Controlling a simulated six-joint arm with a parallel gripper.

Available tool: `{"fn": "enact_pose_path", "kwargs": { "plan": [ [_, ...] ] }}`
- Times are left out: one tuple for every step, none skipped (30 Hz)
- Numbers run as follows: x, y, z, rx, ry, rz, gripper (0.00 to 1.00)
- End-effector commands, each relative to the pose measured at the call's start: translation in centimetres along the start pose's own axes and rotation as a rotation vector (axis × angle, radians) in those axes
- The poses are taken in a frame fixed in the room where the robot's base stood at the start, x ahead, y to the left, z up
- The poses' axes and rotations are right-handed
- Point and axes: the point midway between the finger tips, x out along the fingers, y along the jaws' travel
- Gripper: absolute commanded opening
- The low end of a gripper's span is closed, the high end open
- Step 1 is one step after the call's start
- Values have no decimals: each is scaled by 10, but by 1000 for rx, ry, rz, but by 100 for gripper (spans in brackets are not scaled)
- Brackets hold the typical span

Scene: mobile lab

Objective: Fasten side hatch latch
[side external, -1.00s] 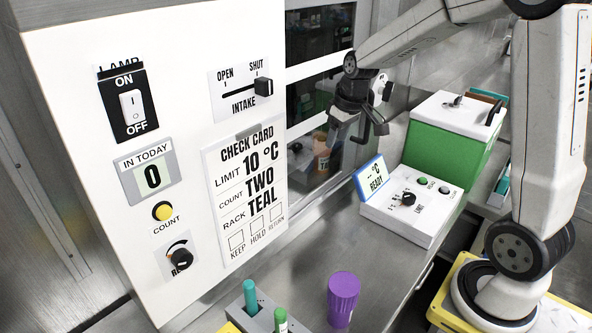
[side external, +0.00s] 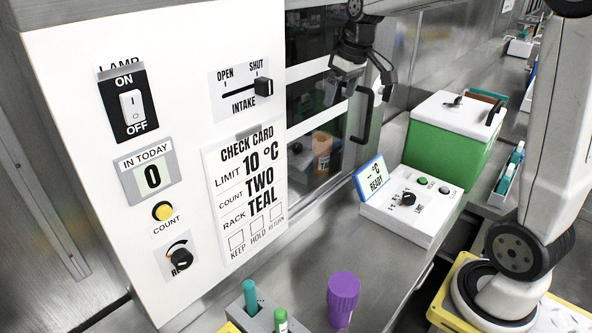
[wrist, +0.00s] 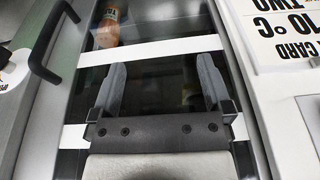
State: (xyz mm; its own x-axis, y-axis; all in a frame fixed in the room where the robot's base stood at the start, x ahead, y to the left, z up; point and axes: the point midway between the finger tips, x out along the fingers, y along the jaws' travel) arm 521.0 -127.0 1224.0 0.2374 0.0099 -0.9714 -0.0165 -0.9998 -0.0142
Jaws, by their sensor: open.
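A dark glass hatch panel (side external: 312,120) crossed by white bands stands in the side wall; its glass also shows in the wrist view (wrist: 160,80). A black bar handle (side external: 366,118) is mounted at its right side, and at upper left in the wrist view (wrist: 42,45). My gripper (side external: 358,88) is open and empty, in front of the panel's upper part beside the handle. In the wrist view its two fingers (wrist: 161,66) point across the glass, apart from the handle. I cannot pick out a separate latch in either view.
A white panel at left carries the intake slider (side external: 263,87), at SHUT, and a check card (side external: 245,190). A green box (side external: 450,138) and white control box (side external: 412,207) stand on the bench right. A purple-capped container (side external: 342,295) stands in front. An orange bottle (side external: 322,150) shows behind the glass.

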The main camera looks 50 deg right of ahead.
Motion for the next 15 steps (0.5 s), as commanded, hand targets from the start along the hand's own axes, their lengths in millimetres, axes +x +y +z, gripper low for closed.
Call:
{"fn": "enact_pose_path", "kwargs": {
  "plan": [
    [-9, 0, -3, -1, 4, 1, 100],
    [-13, 0, -4, -1, 4, 2, 100],
    [-19, 0, -5, -1, 4, 2, 100],
    [-24, 0, -6, 0, 4, 2, 100],
    [-28, 0, -7, 0, 3, 1, 100],
    [-27, 4, -7, 2, 7, 12, 100],
    [-25, 9, -8, 2, 14, 24, 100],
    [-24, 13, -8, 3, 22, 35, 100],
    [-23, 18, -9, 2, 32, 51, 100],
    [-22, 22, -10, 1, 39, 62, 100],
    [-21, 26, -10, 1, 47, 74, 100],
    [-20, 31, -11, 0, 57, 90, 100],
    [-19, 36, -11, -1, 65, 103, 100],
    [-18, 40, -12, -2, 72, 115, 100],
    [-17, 46, -13, -4, 84, 133, 100]
  ]
}}
